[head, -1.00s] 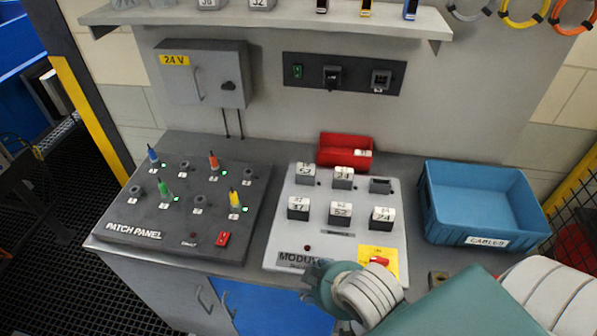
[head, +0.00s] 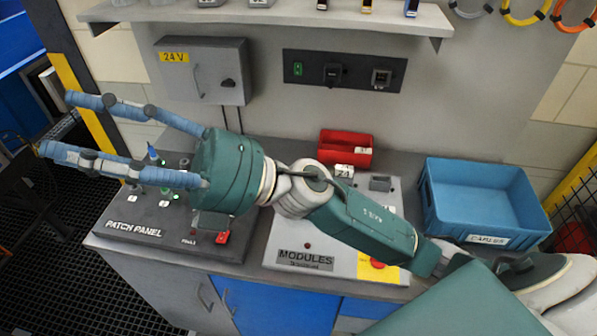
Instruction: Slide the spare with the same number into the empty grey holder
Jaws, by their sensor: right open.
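The module board (head: 395,262) lies on the bench, mostly behind my right arm. Its empty grey holder (head: 380,183) shows at the back right of the board. A module with a white numbered top, seemingly 24 (head: 344,171), sits to the left of that holder. The other modules on the board are hidden by my arm. Modules on the shelf are cut off at the top edge, among them one grey module (head: 260,3). My right gripper (head: 58,124) is open and empty, its fingers spread leftward above the patch panel. My left gripper is not in view.
The patch panel (head: 130,235) with coloured plugs stands at the left. A blue crate (head: 478,238) stands at the right. A grey 24 V box (head: 228,62) hangs on the wall under the shelf (head: 290,16).

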